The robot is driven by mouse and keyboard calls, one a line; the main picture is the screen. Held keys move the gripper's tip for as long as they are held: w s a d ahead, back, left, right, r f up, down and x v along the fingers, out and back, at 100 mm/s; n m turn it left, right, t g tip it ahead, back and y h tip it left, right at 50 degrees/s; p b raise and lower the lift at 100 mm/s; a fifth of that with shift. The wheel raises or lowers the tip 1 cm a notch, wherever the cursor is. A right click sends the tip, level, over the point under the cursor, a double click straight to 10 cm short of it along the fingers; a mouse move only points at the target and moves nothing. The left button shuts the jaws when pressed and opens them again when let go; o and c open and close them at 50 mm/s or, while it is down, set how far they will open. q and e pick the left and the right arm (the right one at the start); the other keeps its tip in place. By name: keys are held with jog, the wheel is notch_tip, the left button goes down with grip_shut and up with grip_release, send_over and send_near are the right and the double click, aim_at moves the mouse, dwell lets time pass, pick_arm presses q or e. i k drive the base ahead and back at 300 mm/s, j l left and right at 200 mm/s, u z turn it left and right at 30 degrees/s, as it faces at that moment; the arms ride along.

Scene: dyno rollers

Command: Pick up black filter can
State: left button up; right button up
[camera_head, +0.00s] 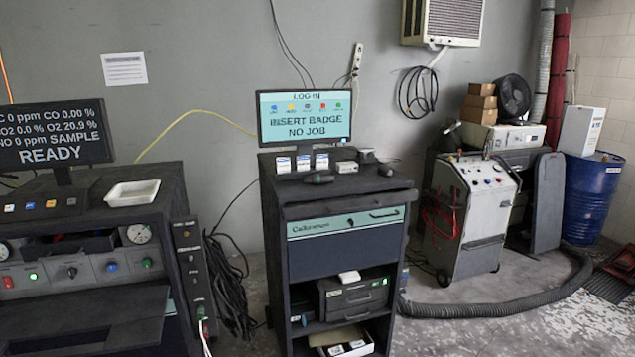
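No black filter can can be made out for sure. On top of the dark cabinet (340,262) in the middle lie small dark items: a rounded black object (318,177) near the front edge, a small dark round object (386,170) to its right, and a dark item (367,156) behind that. They are too small to tell whether one is the can. Neither of my grippers is in view.
The cabinet also carries a monitor (304,116) and small white boxes (303,162). A gas analyser console (90,262) with a white tray (132,193) stands left. A wheeled machine (478,222), thick hose (500,306) and blue drum (590,200) are right.

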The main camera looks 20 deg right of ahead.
aim_at(324, 177)
jog(key=i+l+z, duration=0.15)
jog(key=i, duration=0.35)
jog(key=i+l+z, duration=0.15)
jog(key=i, duration=0.35)
